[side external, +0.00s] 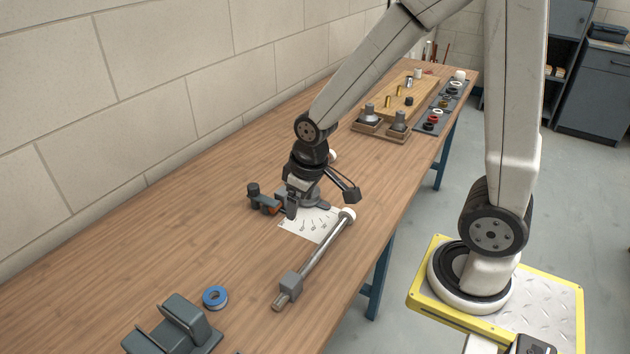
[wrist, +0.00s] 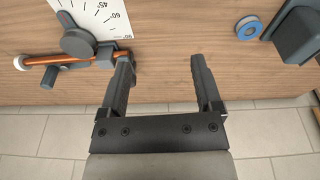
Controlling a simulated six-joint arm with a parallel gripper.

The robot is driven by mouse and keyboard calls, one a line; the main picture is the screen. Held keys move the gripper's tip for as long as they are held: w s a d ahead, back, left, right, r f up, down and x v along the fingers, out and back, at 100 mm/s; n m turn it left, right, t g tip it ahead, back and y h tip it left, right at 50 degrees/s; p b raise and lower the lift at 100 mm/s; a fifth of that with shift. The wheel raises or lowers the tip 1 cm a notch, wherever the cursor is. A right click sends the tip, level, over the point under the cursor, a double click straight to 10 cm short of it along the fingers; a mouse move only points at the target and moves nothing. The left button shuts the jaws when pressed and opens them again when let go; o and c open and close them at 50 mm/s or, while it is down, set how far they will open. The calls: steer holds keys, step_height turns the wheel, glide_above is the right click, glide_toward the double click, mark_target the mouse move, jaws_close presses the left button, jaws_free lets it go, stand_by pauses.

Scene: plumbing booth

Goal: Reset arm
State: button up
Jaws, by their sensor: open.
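In the side view my arm's dark end hangs low over the bench, beside the bending tool (side external: 258,198); the fingers are hard to make out there. An orange copper-coloured tube (wrist: 45,59) with a white end lies at the tool, left of my left finger in the wrist view. Most of the tube is hidden in the side view. A white angle chart (side external: 308,224) lies flat by the tool.
A metal bar (side external: 322,252) with a grey block lies near the bench's front edge. A blue tape roll (side external: 215,297) and grey holder (side external: 172,326) are nearer the camera. A wooden board (side external: 408,95) and dark mat (side external: 440,112) with small parts stand at the far end. The bench's left part is clear.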

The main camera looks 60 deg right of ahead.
steer(key=shift+m, duration=0.4)
steer(key=s, duration=0.4)
steer(key=shift+s+a+f, duration=0.3)
steer(key=shift+a, duration=0.1)
